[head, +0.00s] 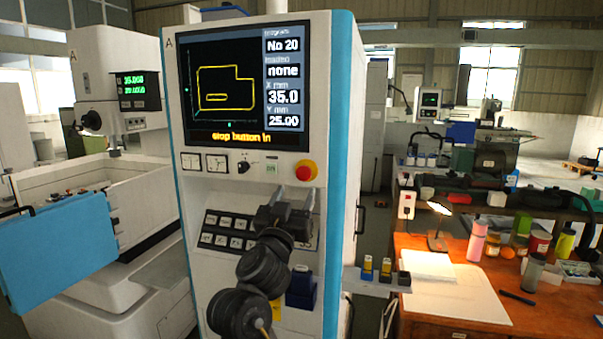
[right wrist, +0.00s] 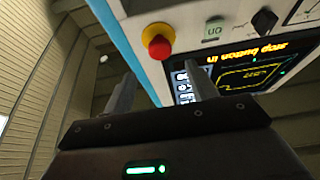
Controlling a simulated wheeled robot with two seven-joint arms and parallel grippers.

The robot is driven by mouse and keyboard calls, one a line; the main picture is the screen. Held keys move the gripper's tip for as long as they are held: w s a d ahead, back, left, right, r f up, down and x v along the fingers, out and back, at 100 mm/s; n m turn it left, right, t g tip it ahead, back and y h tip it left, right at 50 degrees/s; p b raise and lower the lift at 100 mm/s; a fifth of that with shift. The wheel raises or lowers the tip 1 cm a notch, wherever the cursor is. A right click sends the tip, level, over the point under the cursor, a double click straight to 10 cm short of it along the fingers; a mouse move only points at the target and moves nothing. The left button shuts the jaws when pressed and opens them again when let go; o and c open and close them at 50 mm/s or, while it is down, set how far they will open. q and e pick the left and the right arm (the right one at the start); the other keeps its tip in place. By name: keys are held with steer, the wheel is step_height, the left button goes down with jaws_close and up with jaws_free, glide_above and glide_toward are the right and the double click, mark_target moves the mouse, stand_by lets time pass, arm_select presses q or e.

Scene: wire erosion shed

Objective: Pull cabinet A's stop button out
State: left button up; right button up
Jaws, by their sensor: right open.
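Cabinet A (head: 340,100) is white with a blue edge and an "A" at its top left. Its screen (head: 220,90) reads "stop button in". The red stop button (head: 306,171) sits on a yellow collar below the screen's right corner. It also shows in the right wrist view, as a red knob (right wrist: 159,47) ahead of the fingers. My right gripper (head: 292,200) is open and empty, just below the button in the head view. In the right wrist view, the open fingers (right wrist: 160,75) point towards the button, with a gap between; they do not touch it. My left gripper is out of view.
A keypad (head: 229,230) and a small black rotary knob (head: 244,166) are on the cabinet front near my arm. A wooden bench (head: 555,312) with bottles and a lamp stands at right. A white machine with a blue panel (head: 60,240) stands at left.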

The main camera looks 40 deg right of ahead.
mark_target(303, 175)
steer(key=p+x, duration=0.2)
steer(key=x, duration=0.5)
steer(key=shift+w+d, duration=0.2)
steer(key=shift+d, duration=0.1)
jaws_close()
steer(key=shift+s+a+r+p, duration=0.15)
steer(key=shift+a+p, duration=0.2)
steer(key=shift+p, duration=0.35)
steer(key=shift+s+a, duration=0.1)
steer(key=shift+s, duration=0.05)
steer(key=shift+f, duration=0.25)
steer(key=shift+c, duration=1.7)
jaws_free()
steer(key=o, duration=0.3)
steer(key=shift+s+r, duration=0.1)
steer(key=shift+r, duration=0.05)
